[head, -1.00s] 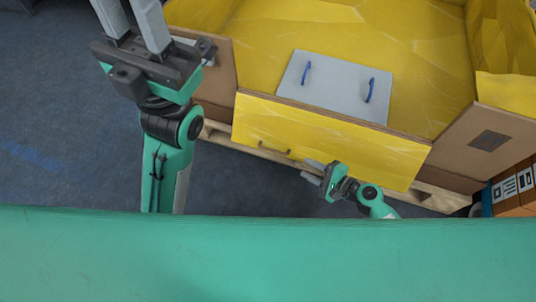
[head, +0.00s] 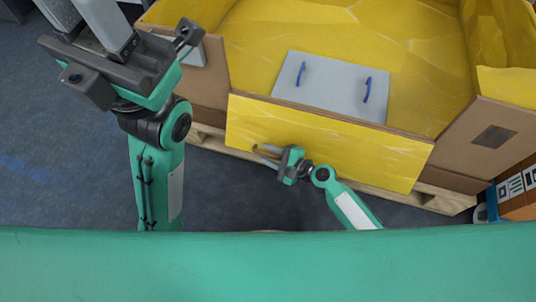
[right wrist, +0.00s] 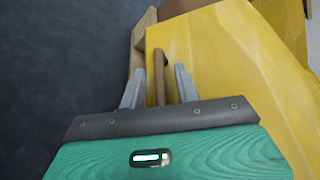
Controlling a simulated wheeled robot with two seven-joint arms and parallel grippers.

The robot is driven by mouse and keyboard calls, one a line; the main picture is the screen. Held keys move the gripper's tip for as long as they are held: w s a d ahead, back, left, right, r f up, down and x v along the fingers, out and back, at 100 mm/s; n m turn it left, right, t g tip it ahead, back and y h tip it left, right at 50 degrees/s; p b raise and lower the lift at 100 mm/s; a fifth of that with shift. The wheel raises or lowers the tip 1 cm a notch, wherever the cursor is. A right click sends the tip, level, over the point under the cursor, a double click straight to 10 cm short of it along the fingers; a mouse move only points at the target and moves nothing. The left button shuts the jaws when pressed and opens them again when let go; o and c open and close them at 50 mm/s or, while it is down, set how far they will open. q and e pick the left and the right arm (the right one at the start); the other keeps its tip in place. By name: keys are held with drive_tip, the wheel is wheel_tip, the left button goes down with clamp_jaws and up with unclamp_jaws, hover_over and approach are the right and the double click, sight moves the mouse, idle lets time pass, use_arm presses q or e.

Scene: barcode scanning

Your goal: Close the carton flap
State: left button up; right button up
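The carton flap (head: 330,140) is a yellow panel with a brown edge, folded down on the near side of the carton. My right gripper (head: 264,156) is at the flap's left part in the head view. The fingers are apart, with gaps on both sides of the handle. My left gripper (head: 82,18) is at the upper left, left of the carton, with its fingers apart and nothing visible between them; its tips are near or past the frame edge.
The carton (head: 450,145) is open, yellow inside, on a wooden pallet (head: 440,197). A grey panel with two blue handles (head: 325,85) lies inside it. Boxes with printed labels (head: 515,188) stand at the right. Blue-grey floor (head: 60,160) is clear at left.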

drive_tip(key=shift+w+a+f, duration=0.1)
drive_tip(key=shift+w+a, duration=0.1)
drive_tip(key=shift+a, duration=0.1)
drive_tip(key=shift+c, duration=0.4)
clamp_jaws()
